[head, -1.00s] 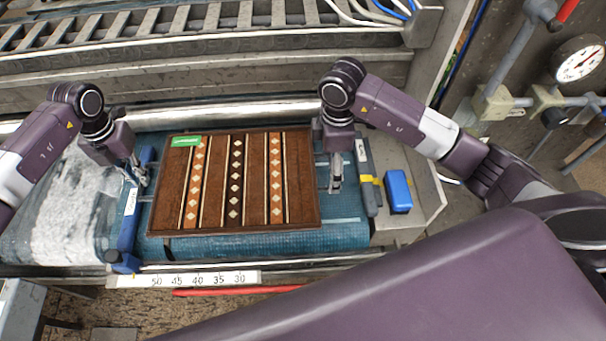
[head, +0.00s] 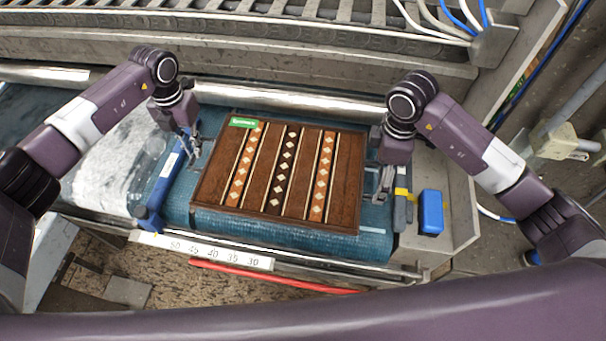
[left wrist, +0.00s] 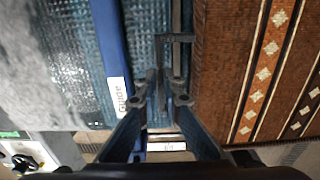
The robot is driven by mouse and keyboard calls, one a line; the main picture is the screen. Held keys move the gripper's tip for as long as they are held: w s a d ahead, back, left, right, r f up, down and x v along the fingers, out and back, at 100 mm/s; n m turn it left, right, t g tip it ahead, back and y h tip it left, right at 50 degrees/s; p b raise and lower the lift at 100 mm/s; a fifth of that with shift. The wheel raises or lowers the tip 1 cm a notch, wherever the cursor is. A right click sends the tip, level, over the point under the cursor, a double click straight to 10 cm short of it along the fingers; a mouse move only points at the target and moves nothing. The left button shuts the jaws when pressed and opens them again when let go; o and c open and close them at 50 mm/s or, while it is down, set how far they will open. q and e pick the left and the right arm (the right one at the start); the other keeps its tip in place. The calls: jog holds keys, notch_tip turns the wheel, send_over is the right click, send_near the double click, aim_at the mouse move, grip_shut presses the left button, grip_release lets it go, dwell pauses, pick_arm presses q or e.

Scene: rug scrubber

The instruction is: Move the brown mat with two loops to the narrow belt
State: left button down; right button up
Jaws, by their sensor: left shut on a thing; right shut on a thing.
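The brown mat (head: 261,171) has striped bands with pale diamonds and a green label at its far left corner. It lies flat over the teal belt (head: 290,228); I cannot tell whether it touches. My left gripper (head: 193,152) is shut on the loop at the mat's left edge. The dark loop (left wrist: 176,38) shows between the fingers (left wrist: 162,88) in the left wrist view. My right gripper (head: 383,188) is shut at the mat's right edge, on the other loop, which is mostly hidden. I cannot tell which belt is the narrow one.
A blue guide bar (head: 164,182) crosses the belt just left of the mat, with white foam (head: 110,165) beyond it. A blue block (head: 431,212) sits on the right frame. A numbered scale (head: 200,250) and red bar (head: 270,278) run along the front. A metal roller (head: 300,100) lies behind.

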aim_at(374, 190)
pick_arm(q)
jog(key=shift+a+f+b, duration=0.2)
jog(key=shift+f+b, duration=0.3)
jog(key=shift+f, duration=0.2)
pick_arm(e)
jog(key=shift+a+f, duration=0.2)
jog(key=shift+f, duration=0.45)
pick_arm(q)
jog(key=shift+d+f+b, duration=0.15)
jog(key=shift+f+b, duration=1)
pick_arm(e)
jog(key=shift+d+f, duration=0.1)
jog(key=shift+f, duration=1.05)
pick_arm(q)
jog(key=c, duration=2.5)
grip_release()
jog(key=shift+f, duration=0.1)
jog(key=shift+c, duration=0.2)
pick_arm(e)
jog(key=o, duration=1)
jog(key=shift+f, duration=0.15)
pick_arm(q)
jog(key=o, duration=0.4)
pick_arm(e)
jog(key=o, duration=0.5)
pick_arm(q)
jog(key=shift+o, duration=0.2)
